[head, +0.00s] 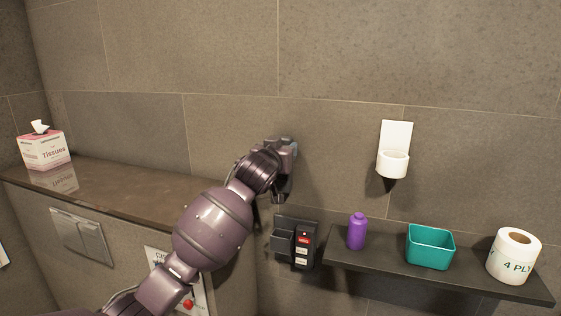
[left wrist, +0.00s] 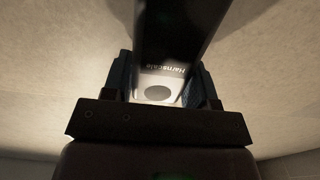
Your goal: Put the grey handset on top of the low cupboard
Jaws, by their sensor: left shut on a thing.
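My left gripper (head: 281,188) is raised near the tiled wall, above the black wall holder (head: 284,244). In the left wrist view its two fingers (left wrist: 163,82) are shut on the handset (left wrist: 172,35). The handset has a dark body with lettering and a pale grey end with a round dark spot. In the head view the wrist and gripper mostly hide it. A low cupboard-like unit with a brown top (head: 135,193) runs along the left wall. My right gripper is not in view.
A tissue box (head: 44,152) stands at the far left of the brown top; the rest of it looks clear. A dark shelf (head: 390,268) at right holds a purple bottle (head: 357,232), teal box (head: 430,248) and paper roll (head: 514,256). A white wall cup (head: 393,162) hangs above.

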